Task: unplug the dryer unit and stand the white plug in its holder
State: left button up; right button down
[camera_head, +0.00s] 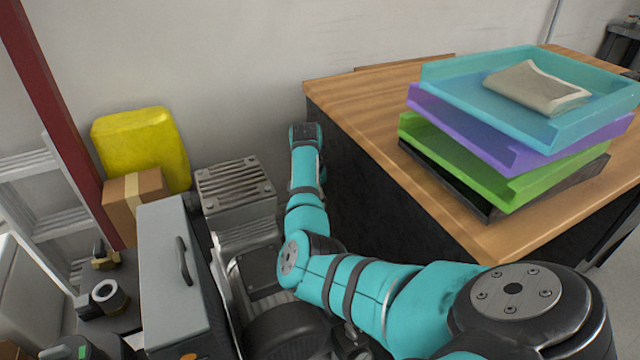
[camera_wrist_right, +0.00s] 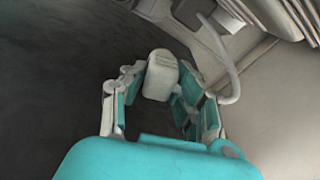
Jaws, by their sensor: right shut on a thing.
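In the right wrist view, my right gripper (camera_wrist_right: 158,98) is shut on the white plug (camera_wrist_right: 161,72), its fingers on both sides of it. A pale cable (camera_wrist_right: 226,62) curves beside the fingers. I cannot tell whether the plug touches a socket. In the head view my right arm reaches down between the desk and the machines, and its gripper is hidden. A grey unit with a ribbed top (camera_head: 235,185) stands left of the arm; it may be the dryer unit. I cannot make out the plug holder. My left gripper is not in view.
A wooden desk (camera_head: 365,120) with stacked trays (camera_head: 480,150) stands right of my arm. On the left are a grey case (camera_head: 172,260), a cardboard box (camera_head: 135,200), a yellow container (camera_head: 142,150) and a ladder (camera_head: 45,205). The gap around my arm is narrow.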

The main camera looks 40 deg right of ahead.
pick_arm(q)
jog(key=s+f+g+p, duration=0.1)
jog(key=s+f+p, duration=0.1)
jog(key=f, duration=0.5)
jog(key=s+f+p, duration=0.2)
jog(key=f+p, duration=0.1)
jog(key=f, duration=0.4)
pick_arm(e)
jog(key=s+a+f+m+b, duration=0.1)
jog(key=s+a+f+b, duration=0.1)
jog(key=s+f, duration=0.1)
jog(key=s+a+f+m+b, duration=0.2)
jog(key=f, duration=0.1)
jog(key=s+a+f+m+b, duration=0.1)
jog(key=s+a+f+b, duration=0.1)
jog(key=s+f, duration=0.1)
jog(key=shift+s+a+f+m+g, duration=0.1)
jog(key=shift+s+f+m+g, duration=0.1)
jog(key=shift+s+m+g, duration=0.15)
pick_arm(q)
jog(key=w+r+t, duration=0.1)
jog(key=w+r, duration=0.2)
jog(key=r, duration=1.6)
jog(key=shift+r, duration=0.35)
pick_arm(e)
jog(key=shift+f, duration=0.1)
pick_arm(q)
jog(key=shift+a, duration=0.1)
